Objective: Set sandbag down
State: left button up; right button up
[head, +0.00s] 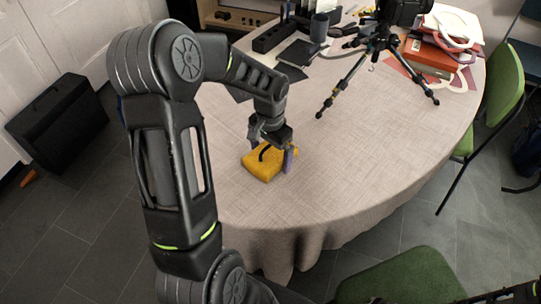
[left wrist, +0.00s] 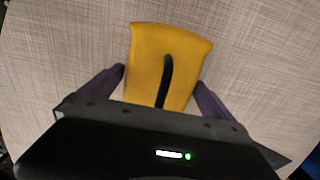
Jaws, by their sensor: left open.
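The yellow sandbag (head: 258,167) lies on the tablecloth of the round table (head: 335,170), near its left front edge. It has a dark strap on top. My left gripper (head: 273,155) is right over the sandbag and open. In the left wrist view the sandbag (left wrist: 168,58) lies between the two spread purple fingers (left wrist: 160,88), with a gap on each side near the fingertips. The gripper body hides the sandbag's near end there. My right gripper cannot be made out in the head view.
A black tripod (head: 380,50) stands at the back of the table. An orange box (head: 428,58) with papers is at the back right, and dark trays and a cup (head: 319,28) are at the back left. Green chairs (head: 400,276) stand around. The table's middle is clear.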

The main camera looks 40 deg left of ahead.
pick_arm(q)
jog(key=shift+c, duration=0.4)
jog(key=shift+w+r, duration=0.1)
jog(key=c, duration=1.7)
jog(key=shift+r, duration=0.1)
notch_tip(320, 180, up, 10)
jog(key=shift+f, duration=0.1)
dwell(0.6)
